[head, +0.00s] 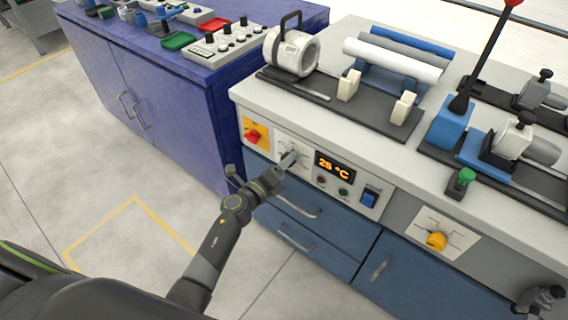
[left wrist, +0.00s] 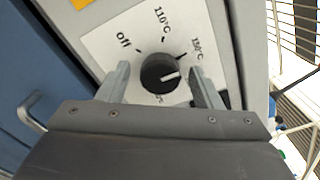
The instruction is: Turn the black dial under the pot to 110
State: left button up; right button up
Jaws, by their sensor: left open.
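The black dial (left wrist: 160,73) sits on a white label plate (left wrist: 105,45) in the left wrist view. Its white pointer line points right, below the right-hand mark and away from the 110°C mark at the top. "Off" is at the upper left, and a lower label is partly hidden. My left gripper (left wrist: 160,88) is open, with one finger on each side of the dial; I cannot tell whether they touch it. In the head view my left gripper (head: 289,160) is at the front panel and covers most of the dial. The white pot (head: 291,52) lies above, on the bench top.
Beside the dial are an orange plate with a red switch (head: 252,135), a display (head: 335,168) reading 26 °C and a blue switch (head: 369,199). Drawer handles (head: 298,205) stick out below. A grey and black part (head: 540,298) at the lower right is unclear.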

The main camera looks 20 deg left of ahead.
jog(key=shift+s, duration=0.1)
pick_arm(q)
jog(key=shift+c, duration=1.1)
jog(key=c, duration=0.8)
jog(key=shift+o, duration=0.2)
pick_arm(e)
jog(key=shift+s+a, duration=0.15)
pick_arm(q)
jog(key=shift+n+p, duration=3.5)
jog(key=shift+n, duration=2.5)
pick_arm(e)
jog(key=shift+s+a+r, duration=0.2)
jog(key=shift+s+r, duration=0.65)
jog(key=shift+s, duration=0.1)
jog(key=shift+s+a+r, duration=0.2)
jog(key=shift+s+r, duration=0.65)
jog(key=shift+s, duration=0.05)
jog(key=shift+d, duration=0.15)
